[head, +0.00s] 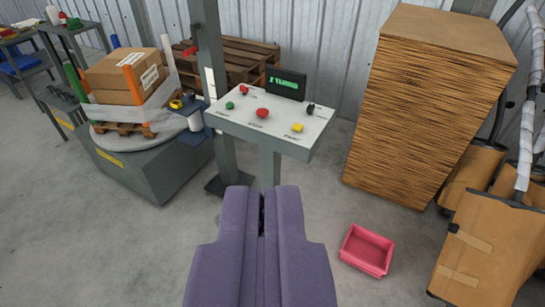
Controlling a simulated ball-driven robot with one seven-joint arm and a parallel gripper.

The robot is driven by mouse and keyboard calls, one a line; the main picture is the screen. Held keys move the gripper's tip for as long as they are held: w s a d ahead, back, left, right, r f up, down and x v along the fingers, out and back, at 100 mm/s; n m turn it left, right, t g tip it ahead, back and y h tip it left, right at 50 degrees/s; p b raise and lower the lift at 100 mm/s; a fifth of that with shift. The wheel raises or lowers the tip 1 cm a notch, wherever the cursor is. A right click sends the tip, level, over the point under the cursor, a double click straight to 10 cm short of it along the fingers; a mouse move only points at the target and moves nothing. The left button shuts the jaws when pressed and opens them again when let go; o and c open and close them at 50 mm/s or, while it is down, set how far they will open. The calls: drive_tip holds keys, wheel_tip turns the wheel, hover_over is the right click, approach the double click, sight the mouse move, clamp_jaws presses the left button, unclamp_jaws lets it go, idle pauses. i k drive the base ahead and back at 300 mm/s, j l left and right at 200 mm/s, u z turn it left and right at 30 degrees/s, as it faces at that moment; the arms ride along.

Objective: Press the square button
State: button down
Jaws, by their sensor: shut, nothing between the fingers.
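A control panel (252,128) with a pale slanted top stands on a grey post ahead of my gripper. On it, a yellow button (297,127) at the front right looks square. A red round button (262,113) sits in the middle and a small green button (230,105) at the left. Another red control (244,90) and a dark knob (311,107) are farther back. A black display (286,83) with green text stands at the rear edge. My purple gripper (262,192) is shut and empty, below and in front of the panel in the picture, apart from the buttons.
A turntable (128,140) with wrapped boxes stands left of the panel. A tall stack of brown sheets (430,105) stands at the right. Floor around my gripper is clear.

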sight(297, 127)
drive_tip(key=i+l, duration=0.1)
drive_tip(key=i, duration=0.75)
drive_tip(key=i+u, duration=0.1)
drive_tip(key=i, duration=0.75)
drive_tip(key=i+l, duration=0.2)
drive_tip(key=i, duration=0.65)
